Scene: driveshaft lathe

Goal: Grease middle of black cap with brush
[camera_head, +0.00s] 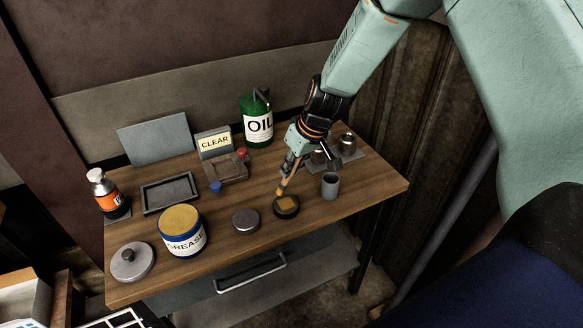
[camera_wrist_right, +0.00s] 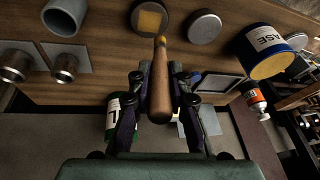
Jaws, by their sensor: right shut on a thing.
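My right gripper (camera_head: 290,164) is shut on the wooden handle of a brush (camera_wrist_right: 161,85). The brush points down, its yellowish tip just above or at the black cap (camera_head: 286,208). The cap lies on the table with a yellow square patch of grease in its middle; it also shows in the right wrist view (camera_wrist_right: 149,22). The tip overlaps the cap's near edge in the wrist view; I cannot tell if it touches. The blue and white grease tin (camera_head: 186,243) stands open at the left, full of yellow grease. My left gripper is not in view.
A grey round cap (camera_head: 245,220) lies left of the black cap, and a grey cup (camera_head: 330,186) stands to its right. A tin lid (camera_head: 132,262), an orange bottle (camera_head: 110,196), a tray (camera_head: 170,193) and a green oil can (camera_head: 256,120) are also on the table.

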